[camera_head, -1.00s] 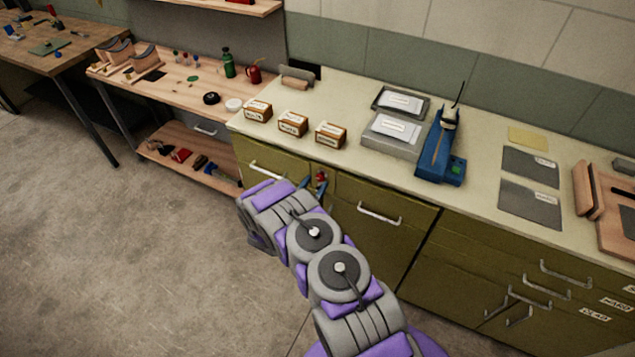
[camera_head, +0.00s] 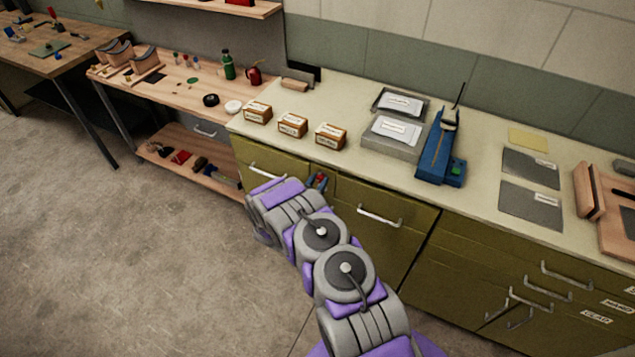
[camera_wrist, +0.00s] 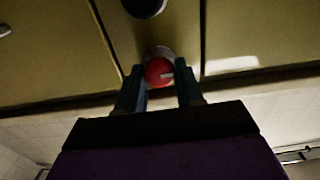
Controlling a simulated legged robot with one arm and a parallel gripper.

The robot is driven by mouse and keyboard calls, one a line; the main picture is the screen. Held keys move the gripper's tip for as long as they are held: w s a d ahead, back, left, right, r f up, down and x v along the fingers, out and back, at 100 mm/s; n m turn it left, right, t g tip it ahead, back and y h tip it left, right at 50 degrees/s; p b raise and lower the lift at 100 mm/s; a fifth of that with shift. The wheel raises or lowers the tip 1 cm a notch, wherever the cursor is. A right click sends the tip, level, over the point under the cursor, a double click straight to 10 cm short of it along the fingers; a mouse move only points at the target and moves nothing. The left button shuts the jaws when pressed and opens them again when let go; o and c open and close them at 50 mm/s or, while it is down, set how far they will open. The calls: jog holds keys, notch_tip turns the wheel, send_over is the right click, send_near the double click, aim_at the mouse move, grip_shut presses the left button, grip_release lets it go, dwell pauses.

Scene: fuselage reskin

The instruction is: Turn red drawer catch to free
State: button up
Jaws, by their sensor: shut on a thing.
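The red drawer catch (camera_wrist: 158,72) is a round red knob with a pale mark on its face, pointing right in the wrist view. It sits on the green cabinet front between two drawers. In the head view the catch (camera_head: 320,178) is small and partly hidden by my arm. My gripper (camera_wrist: 161,84) has its two dark blue fingers on either side of the knob, shut on it. In the head view my gripper (camera_head: 316,183) reaches the cabinet front just below the counter edge.
A drawer handle (camera_head: 379,216) sits right of the catch and another (camera_head: 267,171) left of it. Three small labelled boxes (camera_head: 292,124) stand on the counter above. A dark round fitting (camera_wrist: 145,5) sits beyond the catch in the wrist view. Open floor lies left.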

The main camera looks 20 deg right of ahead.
jog(key=shift+c, duration=1.2)
jog(key=n, duration=0.3)
jog(key=shift+w+a+n+p, duration=0.1)
jog(key=shift+a+n+p, duration=0.05)
jog(key=shift+n+p, duration=0.2)
jog(key=n, duration=0.5)
jog(key=shift+n+p, duration=0.25)
jog(key=shift+p, duration=0.1)
jog(key=n, duration=0.4)
jog(key=shift+w+a+f, duration=0.1)
jog(key=shift+n, duration=2.4)
jog(key=shift+f, duration=0.1)
jog(key=o, duration=0.9)
jog(key=shift+w+f, duration=0.1)
jog(key=shift+o, duration=0.6)
jog(key=shift+p, duration=0.3)
